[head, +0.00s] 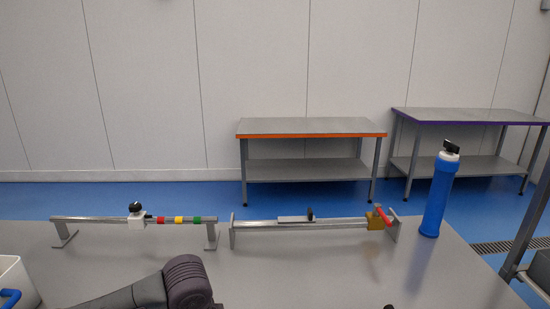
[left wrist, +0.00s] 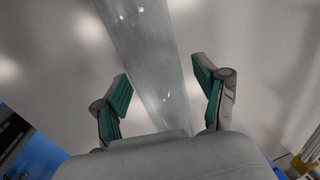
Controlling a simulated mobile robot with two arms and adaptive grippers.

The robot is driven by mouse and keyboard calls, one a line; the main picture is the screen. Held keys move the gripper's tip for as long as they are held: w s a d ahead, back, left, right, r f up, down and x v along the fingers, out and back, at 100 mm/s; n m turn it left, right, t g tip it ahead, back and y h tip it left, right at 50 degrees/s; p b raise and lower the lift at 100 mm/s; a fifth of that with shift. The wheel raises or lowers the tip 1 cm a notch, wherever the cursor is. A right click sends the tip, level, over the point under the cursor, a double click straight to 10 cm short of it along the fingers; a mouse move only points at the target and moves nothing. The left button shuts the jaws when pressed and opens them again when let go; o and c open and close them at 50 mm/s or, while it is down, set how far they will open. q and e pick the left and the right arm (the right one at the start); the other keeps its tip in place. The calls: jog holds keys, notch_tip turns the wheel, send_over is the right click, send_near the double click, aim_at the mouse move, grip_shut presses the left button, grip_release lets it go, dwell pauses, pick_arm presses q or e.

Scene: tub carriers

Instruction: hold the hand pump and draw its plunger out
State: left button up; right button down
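A blue upright cylinder (head: 438,195) with a white collar and a black handle on top stands at the right end of the grey table; it looks like the hand pump. Its handle sits close to the collar. My left gripper (left wrist: 161,70) is open in the left wrist view. A smooth, grey, see-through-looking tube or band (left wrist: 152,60) runs between and beyond its fingers, with no clear contact; I cannot tell what it is. In the head view a dark part of my left arm shows at the bottom, with its gripper hidden. My right gripper is not in view.
On the table (head: 350,275) stand a rail with a white slider (head: 136,220) and coloured bands, and a second rail with a brass block (head: 377,221) and red lever. A white tub (head: 16,280) is at the left edge. Two benches (head: 312,135) (head: 470,117) stand behind.

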pick_arm(q)
notch_tip(320, 180, up, 12)
jog(key=s, duration=0.2)
jog(key=shift+s, duration=0.2)
dwell(0.3)
jog(key=shift+f, duration=0.15)
